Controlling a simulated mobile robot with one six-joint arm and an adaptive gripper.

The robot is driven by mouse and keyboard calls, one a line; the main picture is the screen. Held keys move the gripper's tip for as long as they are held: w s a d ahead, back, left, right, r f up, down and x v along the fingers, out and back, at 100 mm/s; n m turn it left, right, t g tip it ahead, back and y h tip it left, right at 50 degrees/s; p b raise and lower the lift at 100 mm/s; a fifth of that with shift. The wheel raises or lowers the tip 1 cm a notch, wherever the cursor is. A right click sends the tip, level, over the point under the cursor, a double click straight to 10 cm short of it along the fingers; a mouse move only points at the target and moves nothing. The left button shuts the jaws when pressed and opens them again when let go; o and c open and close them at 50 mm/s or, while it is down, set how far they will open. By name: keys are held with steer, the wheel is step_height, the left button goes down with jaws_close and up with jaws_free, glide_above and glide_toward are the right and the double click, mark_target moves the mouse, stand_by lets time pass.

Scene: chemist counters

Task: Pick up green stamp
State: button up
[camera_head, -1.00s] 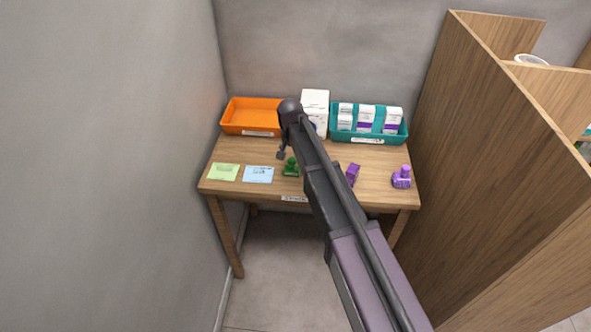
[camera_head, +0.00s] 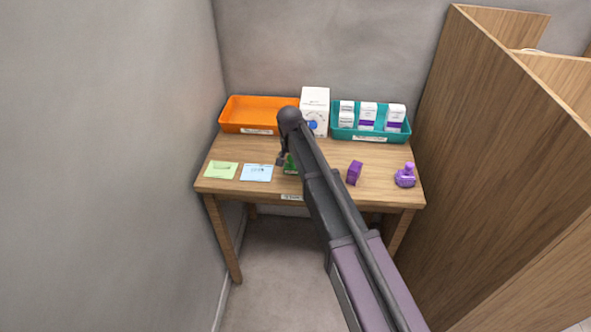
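The green stamp (camera_head: 290,168) stands on the wooden table (camera_head: 325,184) near its front edge, right of a blue note. My arm reaches over the table from the lower right and hides part of the stamp. My gripper (camera_head: 282,160) is low at the stamp's left side; it is small and mostly hidden behind my arm. I cannot tell whether it touches the stamp or whether its fingers are apart.
A blue note (camera_head: 257,173) and a green note (camera_head: 221,170) lie at left. A purple block (camera_head: 354,172) and a purple stamp (camera_head: 405,176) stand at right. An orange tray (camera_head: 243,117), a white box (camera_head: 314,103) and a teal tray (camera_head: 369,137) line the back.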

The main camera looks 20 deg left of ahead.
stand_by(0.5)
jaws_close()
steer(key=shift+r, duration=0.15)
step_height(320, 180, up, 3)
steer(key=p, duration=0.3)
steer(key=shift+f, duration=0.2)
steer(key=s+d+r+p, duration=0.2)
steer(key=s+d, duration=0.9)
steer(key=shift+s, duration=0.35)
steer(key=c, duration=0.6)
jaws_free()
steer(key=c, duration=0.3)
steer(key=shift+c, duration=0.2)
